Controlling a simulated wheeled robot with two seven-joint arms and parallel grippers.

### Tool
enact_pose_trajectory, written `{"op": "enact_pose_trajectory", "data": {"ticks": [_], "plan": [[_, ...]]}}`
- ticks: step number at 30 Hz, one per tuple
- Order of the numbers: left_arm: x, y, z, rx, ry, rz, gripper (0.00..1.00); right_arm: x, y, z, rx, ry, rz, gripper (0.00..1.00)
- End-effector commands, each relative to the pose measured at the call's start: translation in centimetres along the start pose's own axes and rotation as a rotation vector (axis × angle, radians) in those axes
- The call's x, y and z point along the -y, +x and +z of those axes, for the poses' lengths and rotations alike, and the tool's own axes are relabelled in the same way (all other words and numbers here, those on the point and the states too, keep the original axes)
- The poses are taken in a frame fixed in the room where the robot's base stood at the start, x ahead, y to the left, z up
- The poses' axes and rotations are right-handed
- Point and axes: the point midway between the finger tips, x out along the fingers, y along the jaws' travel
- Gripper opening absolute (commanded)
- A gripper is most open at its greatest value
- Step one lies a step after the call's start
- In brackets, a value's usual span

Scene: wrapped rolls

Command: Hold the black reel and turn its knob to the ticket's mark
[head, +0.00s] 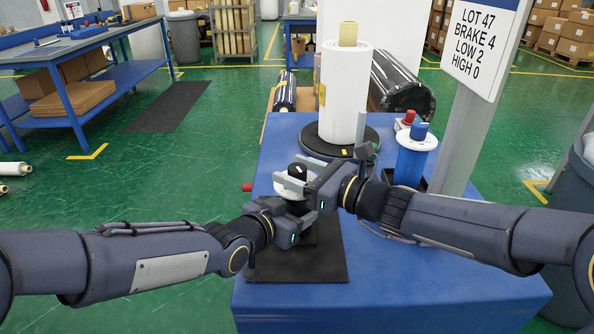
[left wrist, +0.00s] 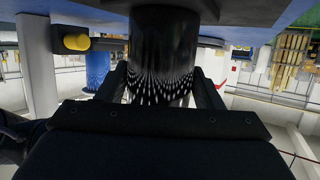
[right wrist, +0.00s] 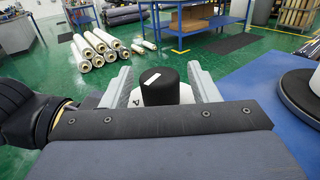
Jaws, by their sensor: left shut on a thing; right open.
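The black reel (left wrist: 163,45) stands upright above the black mat (head: 262,265). My left gripper (head: 290,212) is shut around its body; in the left wrist view a finger lies on each side of the dark cylinder. A white dial with a black knob (head: 297,170) tops the reel. In the right wrist view the knob (right wrist: 158,88) has a white pointer line on its top. My right gripper (right wrist: 160,76) is open, with one finger on each side of the knob and visible gaps. The ticket (head: 480,45) reads LOT 47, BRAKE 4, LOW 2, HIGH 0. The dial's numbers are mostly hidden.
A large white roll (head: 344,90) stands on a black round base behind the reel. A blue reel (head: 409,165) with a blue knob stands at the right, with a red knob behind it. The post (head: 462,140) carries the ticket. The table's front right (head: 430,270) is clear.

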Motion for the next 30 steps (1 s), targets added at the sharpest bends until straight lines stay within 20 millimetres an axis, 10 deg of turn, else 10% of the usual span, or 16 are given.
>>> {"op": "enact_pose_trajectory", "data": {"ticks": [6,17,30], "plan": [[-0.08,0.01,0.07,0.002,0.001,0.002,0.2,0.0,0.03,-0.01,0.0,0.0,0.0,0.55],[-0.07,0.01,0.06,0.002,0.001,0.001,0.2,-0.01,0.01,-0.02,0.0,0.0,0.0,0.11],[-0.09,0.01,0.07,0.002,0.001,0.002,0.2,-0.16,0.13,0.29,0.01,-0.002,-0.192,0.11]]}}
